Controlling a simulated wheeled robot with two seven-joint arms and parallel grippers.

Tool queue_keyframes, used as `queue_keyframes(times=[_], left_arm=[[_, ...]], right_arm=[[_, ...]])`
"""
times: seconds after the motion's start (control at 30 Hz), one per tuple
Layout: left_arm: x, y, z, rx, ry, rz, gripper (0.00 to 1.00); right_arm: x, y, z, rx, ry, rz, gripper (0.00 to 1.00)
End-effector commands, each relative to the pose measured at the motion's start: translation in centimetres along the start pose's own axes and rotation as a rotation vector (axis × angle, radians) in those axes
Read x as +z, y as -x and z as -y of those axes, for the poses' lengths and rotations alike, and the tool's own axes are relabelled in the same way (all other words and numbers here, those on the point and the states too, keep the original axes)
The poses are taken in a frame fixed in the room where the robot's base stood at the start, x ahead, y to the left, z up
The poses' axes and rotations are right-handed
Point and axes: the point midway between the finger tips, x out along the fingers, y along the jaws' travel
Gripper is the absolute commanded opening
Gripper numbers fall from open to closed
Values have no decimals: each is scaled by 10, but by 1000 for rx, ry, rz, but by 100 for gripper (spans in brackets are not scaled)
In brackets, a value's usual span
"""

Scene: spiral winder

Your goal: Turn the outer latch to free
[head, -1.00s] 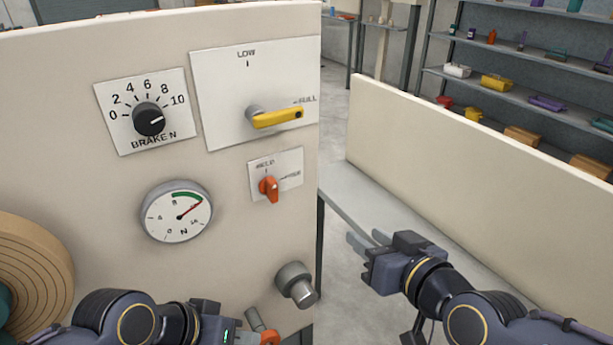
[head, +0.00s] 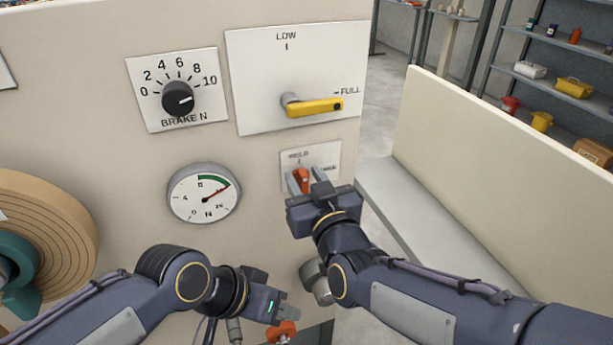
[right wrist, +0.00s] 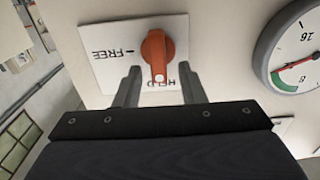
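The outer latch appears to be the orange knob (head: 301,178) on a small white plate marked HELD and FREE, on the panel's front. In the right wrist view the knob (right wrist: 157,50) lines up with HELD, and FREE is off to the side. My right gripper (right wrist: 160,72) is open, its fingers on either side of the knob's lower part; contact cannot be told. In the head view my right gripper (head: 305,182) partly covers the plate. My left gripper (head: 283,312) is low in front of the panel, just above another orange part (head: 283,332); its opening is unclear.
Above the latch is a yellow lever (head: 314,107) at FULL. A brake dial (head: 178,98) and a gauge (head: 203,193) are to the left. A grey cylindrical knob (head: 318,284) sticks out below my right gripper. A tan roll (head: 45,235) is far left; a low cream wall (head: 500,165) stands right.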

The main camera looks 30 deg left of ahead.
Motion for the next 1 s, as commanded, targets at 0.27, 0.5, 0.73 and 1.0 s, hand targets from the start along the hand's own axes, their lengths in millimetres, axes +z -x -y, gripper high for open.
queue_keyframes(times=[0.27, 0.5, 0.73, 1.0], left_arm=[[0, 0, 0, 0, 0, 0, 36], [0, 0, 0, 0, 0, 0, 36], [0, 0, 0, 0, 0, 0, 36], [6, -11, 5, 0, 0, 0, 36]], right_arm=[[0, -2, 0, 0, 0, 0, 36], [0, -2, 0, 0, 0, 0, 6], [0, -2, 0, 0, -3, 0, 0], [3, -2, -2, 1, -74, -1, 0]])
